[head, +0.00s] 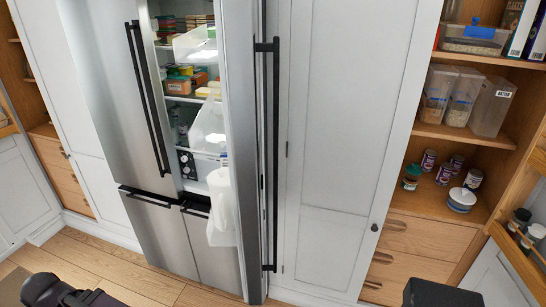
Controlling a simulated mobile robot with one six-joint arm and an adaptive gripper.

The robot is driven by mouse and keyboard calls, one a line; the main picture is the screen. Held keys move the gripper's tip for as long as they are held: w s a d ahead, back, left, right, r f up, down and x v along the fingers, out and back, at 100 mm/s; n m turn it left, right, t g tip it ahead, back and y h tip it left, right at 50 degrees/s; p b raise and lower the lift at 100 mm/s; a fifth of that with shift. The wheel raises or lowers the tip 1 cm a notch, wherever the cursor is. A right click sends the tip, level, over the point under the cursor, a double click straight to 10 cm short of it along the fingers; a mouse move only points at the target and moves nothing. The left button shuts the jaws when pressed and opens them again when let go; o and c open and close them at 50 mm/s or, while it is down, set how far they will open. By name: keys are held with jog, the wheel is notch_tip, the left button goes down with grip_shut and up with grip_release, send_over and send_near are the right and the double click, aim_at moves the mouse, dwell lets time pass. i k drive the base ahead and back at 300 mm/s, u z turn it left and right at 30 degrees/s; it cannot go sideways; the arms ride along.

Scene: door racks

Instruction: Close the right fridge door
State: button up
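The right fridge door (239,130) stands wide open toward me, seen nearly edge-on. Its long black vertical handle (275,160) is on the outer side, facing right. Between the doors the lit fridge interior shows shelves with food boxes (185,78). A black part of my arm shows at the bottom left corner, well apart from the door. I see no gripper fingers.
A tall white cabinet panel (340,130) stands right of the open door. An open wooden pantry (450,135) with jars and cans is farther right, its rack door (522,262) swung out. Steel drawers (210,240) lie below the fridge. Wooden floor (130,262) is clear in front.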

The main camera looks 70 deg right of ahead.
aim_at(237, 47)
jog(key=u, duration=0.1)
jog(key=k, duration=1.1)
jog(key=z, duration=1.5)
